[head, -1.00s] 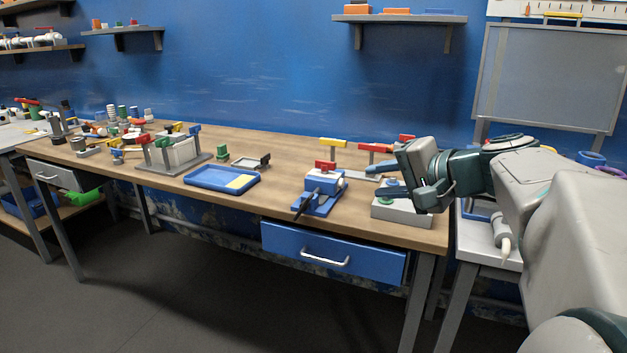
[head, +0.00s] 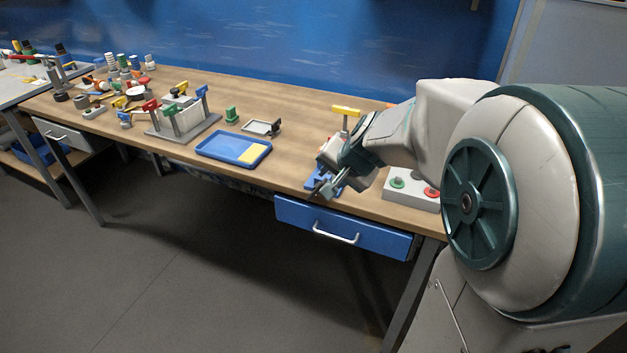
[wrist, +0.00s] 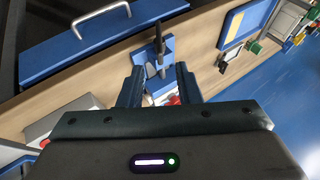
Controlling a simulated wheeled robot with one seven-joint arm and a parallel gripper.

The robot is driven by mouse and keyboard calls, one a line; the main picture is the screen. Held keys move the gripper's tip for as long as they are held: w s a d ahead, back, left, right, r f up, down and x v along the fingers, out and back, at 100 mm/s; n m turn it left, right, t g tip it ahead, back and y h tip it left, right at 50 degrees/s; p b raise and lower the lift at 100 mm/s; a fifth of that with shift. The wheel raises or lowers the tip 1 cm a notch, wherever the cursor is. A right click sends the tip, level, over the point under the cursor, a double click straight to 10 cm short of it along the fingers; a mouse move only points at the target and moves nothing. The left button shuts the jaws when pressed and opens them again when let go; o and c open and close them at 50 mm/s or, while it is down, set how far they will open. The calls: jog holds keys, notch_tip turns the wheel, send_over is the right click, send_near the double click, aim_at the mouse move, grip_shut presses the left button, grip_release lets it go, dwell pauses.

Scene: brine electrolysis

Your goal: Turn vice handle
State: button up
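The blue vice (wrist: 167,45) sits at the table's front edge, above the blue drawer. Its dark handle (wrist: 159,42) sticks out toward the drawer side in the wrist view. My gripper (wrist: 158,76) is open, with one finger on each side of the vice in that view. The handle lies just beyond the fingertips, and I see no grip on it. In the head view my gripper (head: 335,183) is at the vice and hides most of it. Whether the fingers touch the vice cannot be told.
A grey button box (head: 411,190) with green and red buttons stands right of the vice. A blue tray (head: 225,146) lies to the left, with a small grey tray (head: 262,128) behind it. The blue drawer (head: 345,226) is below. Bare tabletop lies between tray and vice.

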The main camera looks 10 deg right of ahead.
aim_at(320, 187)
jog(key=b+x, duration=0.2)
jog(key=x, duration=1.1)
jog(key=shift+b, duration=0.35)
grip_shut()
